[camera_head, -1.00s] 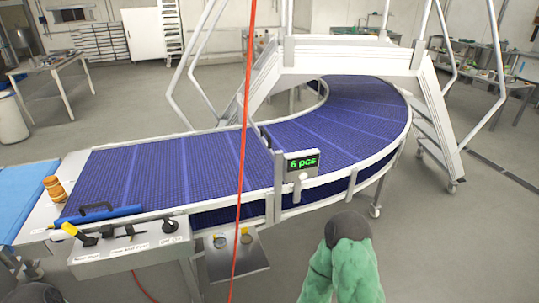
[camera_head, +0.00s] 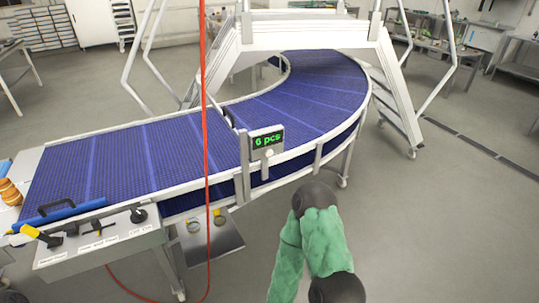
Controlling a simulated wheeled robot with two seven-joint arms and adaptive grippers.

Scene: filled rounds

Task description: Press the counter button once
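The counter (camera_head: 267,140) is a small grey box with green digits reading "6 pcs", mounted on a post at the near edge of the blue conveyor (camera_head: 215,150). A small pale knob, which looks like the counter button (camera_head: 268,154), sits just under the display. My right arm, in a green cover with dark joints, rises from the bottom, right of the counter and apart from it in the picture. Its gripper is not visible. My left gripper is not visible either.
A control box (camera_head: 100,247) with labelled switches stands at the lower left, with a small metal shelf (camera_head: 208,240) beside it. A red cable (camera_head: 205,120) hangs in front of the conveyor. White steps (camera_head: 305,58) span the belt. The floor at right is clear.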

